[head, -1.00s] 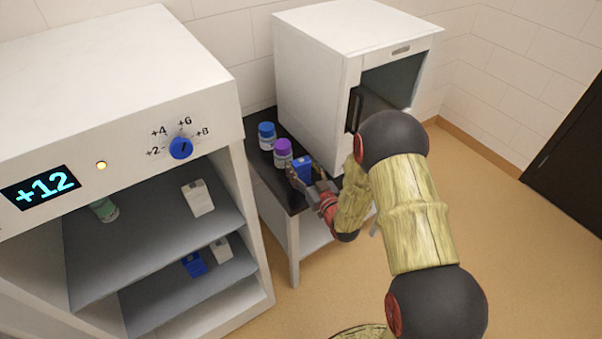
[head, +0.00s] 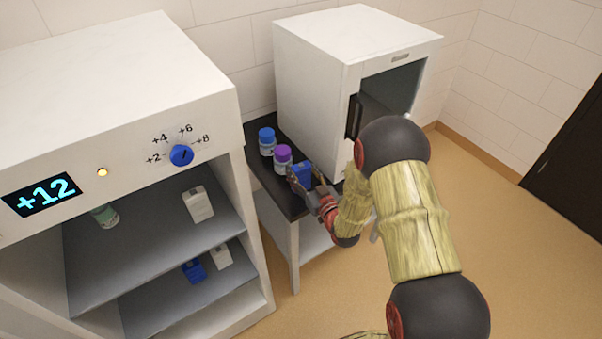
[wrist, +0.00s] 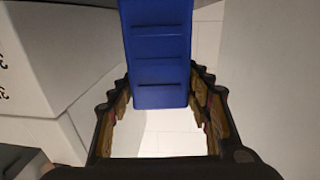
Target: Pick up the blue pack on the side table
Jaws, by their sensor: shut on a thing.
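The blue pack (head: 302,172) is at the front of the dark-topped side table (head: 263,177), beside the purple-capped bottle. It also fills the top middle of the wrist view (wrist: 158,55). My gripper (head: 306,187) is shut on the blue pack, with a finger on either side of it; in the wrist view the fingers (wrist: 163,100) flank its lower end. The pack's underside is hidden in the head view, so I cannot tell whether it touches the table.
A purple-capped bottle (head: 283,158) and a blue-capped bottle (head: 267,141) stand close behind the pack. A white cabinet with an open front (head: 315,85) stands at the right. The white unit at left (head: 110,90) has shelves holding white packs and another blue pack (head: 194,270).

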